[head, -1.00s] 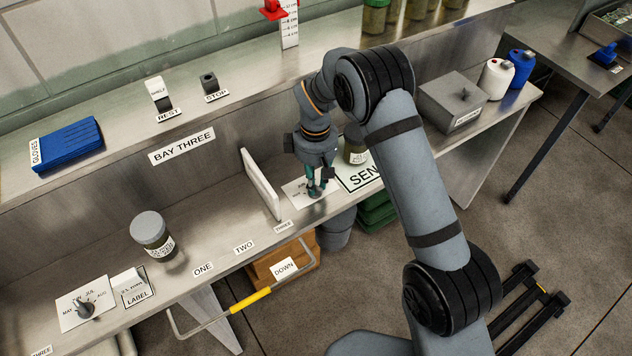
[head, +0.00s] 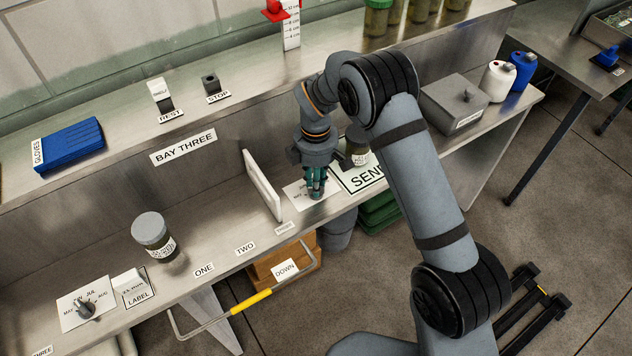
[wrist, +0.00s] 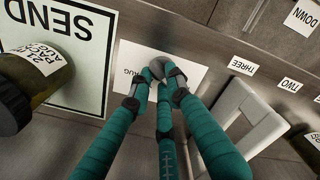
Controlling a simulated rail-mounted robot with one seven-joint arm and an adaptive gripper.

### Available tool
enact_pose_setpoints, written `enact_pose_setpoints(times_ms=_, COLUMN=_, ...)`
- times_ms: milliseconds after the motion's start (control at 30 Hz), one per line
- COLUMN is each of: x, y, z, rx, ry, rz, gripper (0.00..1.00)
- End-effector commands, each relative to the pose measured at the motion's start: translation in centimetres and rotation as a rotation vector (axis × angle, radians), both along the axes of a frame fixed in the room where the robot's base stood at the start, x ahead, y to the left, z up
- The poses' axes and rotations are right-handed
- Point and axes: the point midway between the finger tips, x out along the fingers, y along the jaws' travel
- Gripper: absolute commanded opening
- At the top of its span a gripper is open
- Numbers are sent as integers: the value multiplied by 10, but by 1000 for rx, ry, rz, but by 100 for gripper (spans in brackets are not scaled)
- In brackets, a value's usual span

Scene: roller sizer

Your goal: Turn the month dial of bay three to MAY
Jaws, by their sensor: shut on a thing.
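My gripper (head: 316,192) points down at a white month-dial card (head: 295,191) on the bench, right of an upright white divider. In the wrist view its teal fingers (wrist: 163,70) are shut together over the dial card (wrist: 188,75), where "UG" of a month name shows. The knob between the fingertips is mostly hidden, so I cannot read where it points. A second month dial (head: 86,309), with a dark knob and a card lettered MAY, JUL and AUG, sits at the lower left. The BAY THREE sign (head: 184,146) is on the back panel.
The white divider (head: 262,185) stands close left of my gripper. Another jar (head: 153,235) stands farther left, and a yellow-gripped bar (head: 250,298) hangs at the front.

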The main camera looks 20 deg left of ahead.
Motion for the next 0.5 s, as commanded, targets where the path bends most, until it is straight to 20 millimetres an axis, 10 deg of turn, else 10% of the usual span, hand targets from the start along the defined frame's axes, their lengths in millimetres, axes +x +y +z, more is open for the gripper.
enact_pose_setpoints(times_ms=367, x=1, y=1, z=1, rx=2, ry=-3, rz=8, gripper=0)
enact_pose_setpoints(times_ms=400, x=1, y=1, z=1, rx=2, ry=-3, rz=8, gripper=19)
enact_pose_setpoints(times_ms=500, x=1, y=1, z=0, rx=1, ry=-3, rz=7, gripper=25)
